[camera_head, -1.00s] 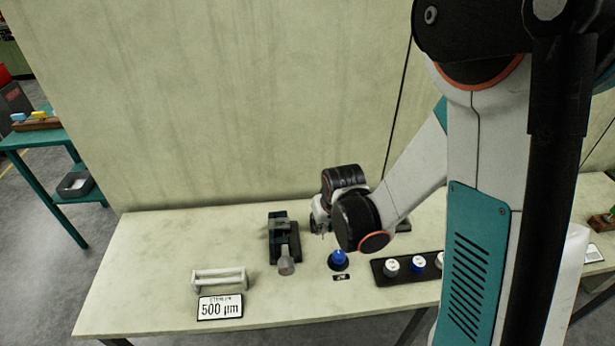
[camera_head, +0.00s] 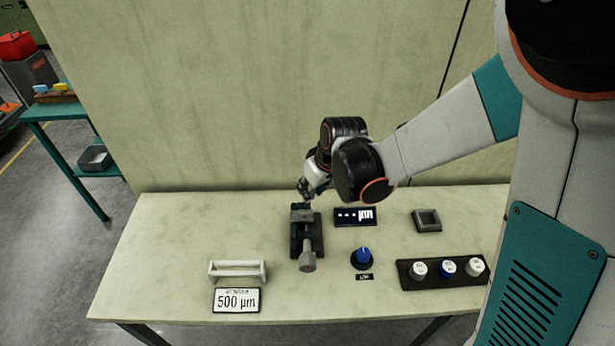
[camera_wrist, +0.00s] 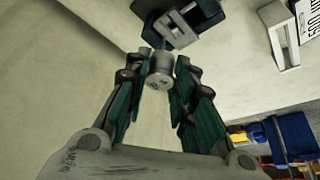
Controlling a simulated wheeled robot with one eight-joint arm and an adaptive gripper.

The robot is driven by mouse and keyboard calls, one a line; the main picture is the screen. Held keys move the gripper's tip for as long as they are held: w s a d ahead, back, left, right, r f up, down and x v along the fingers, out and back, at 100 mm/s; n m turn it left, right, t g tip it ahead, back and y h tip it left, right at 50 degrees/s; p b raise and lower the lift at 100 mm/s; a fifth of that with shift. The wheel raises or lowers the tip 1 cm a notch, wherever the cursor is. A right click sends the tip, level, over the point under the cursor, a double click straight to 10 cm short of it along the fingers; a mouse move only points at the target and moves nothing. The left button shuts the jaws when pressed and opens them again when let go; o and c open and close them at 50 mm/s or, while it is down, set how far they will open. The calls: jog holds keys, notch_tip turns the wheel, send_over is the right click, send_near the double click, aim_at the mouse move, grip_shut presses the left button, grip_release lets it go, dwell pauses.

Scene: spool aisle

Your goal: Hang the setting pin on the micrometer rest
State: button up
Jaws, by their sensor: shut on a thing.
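My gripper (camera_head: 305,190) is just behind the dark block-like micrometer fixture (camera_head: 306,235), which has a grey knob at its front. In the wrist view my gripper (camera_wrist: 160,82) is shut on a grey cylindrical pin (camera_wrist: 161,68), seen end-on between the fingertips. The fixture, with its pale grey frame (camera_wrist: 182,24), lies just beyond the pin; whether they touch is unclear. A white two-post cradle (camera_head: 237,270) stands to the left on the bench and also shows in the wrist view (camera_wrist: 283,38). I cannot tell which part is called the rest.
A 500 µm sign (camera_head: 236,300) stands before the cradle. A wall rises behind the bench (camera_head: 160,270). The bench's left end is clear.

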jog(key=shift+a+r+n, duration=0.3)
jog(key=shift+a+r, duration=0.15)
jog(key=shift+a, duration=0.15)
jog(key=shift+f+b, duration=1.15)
jog(key=shift+f, duration=0.7)
jog(key=shift+f, duration=0.1)
jog(key=shift+f+b, duration=2.25)
jog(key=shift+f, duration=0.2)
jog(key=o, duration=1)
jog(key=shift+r, duration=0.1)
jog(key=v, duration=1.2)
jog(key=shift+s+d, duration=0.1)
